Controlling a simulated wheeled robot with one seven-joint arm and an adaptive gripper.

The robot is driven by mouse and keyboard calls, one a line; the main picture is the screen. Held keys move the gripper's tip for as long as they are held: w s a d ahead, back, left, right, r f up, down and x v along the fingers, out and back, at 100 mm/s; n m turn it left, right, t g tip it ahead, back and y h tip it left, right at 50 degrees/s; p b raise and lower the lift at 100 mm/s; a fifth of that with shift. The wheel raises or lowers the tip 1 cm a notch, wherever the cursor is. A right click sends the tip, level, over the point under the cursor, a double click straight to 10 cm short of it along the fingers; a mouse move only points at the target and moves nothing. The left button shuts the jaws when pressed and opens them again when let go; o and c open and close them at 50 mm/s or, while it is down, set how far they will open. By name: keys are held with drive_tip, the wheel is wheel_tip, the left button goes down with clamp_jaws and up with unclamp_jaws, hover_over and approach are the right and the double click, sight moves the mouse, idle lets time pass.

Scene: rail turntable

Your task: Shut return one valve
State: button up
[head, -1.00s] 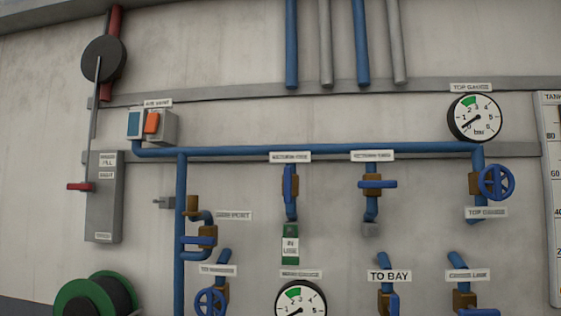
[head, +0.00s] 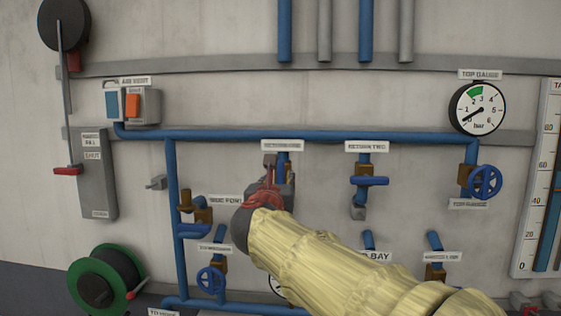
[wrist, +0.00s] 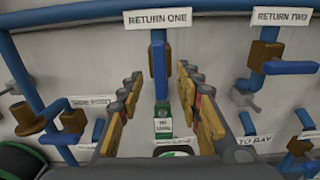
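The return one valve (wrist: 158,62) shows in the wrist view below the RETURN ONE label (wrist: 158,17). It has a brown body and a blue lever hanging vertically, in line with its blue pipe. A green and white tag (wrist: 163,122) is below it. My gripper (wrist: 163,88) is open, its yellow-padded fingers apart on the left and right of the valve's line. Nothing is seen between the pads in contact with them. In the head view my gripper (head: 272,178) and arm cover most of this valve.
The return two valve (head: 369,182) is to the right, its blue lever horizontal. The blue header pipe (head: 320,135) runs across above. A pressure gauge (head: 477,108) and handwheel (head: 485,182) are far right; a green hose reel (head: 105,278) is lower left.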

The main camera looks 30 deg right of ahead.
sight(280, 174)
drive_tip(key=shift+p+x, duration=0.5)
drive_tip(key=shift+x, duration=3.4)
drive_tip(key=c, duration=0.3)
clamp_jaws()
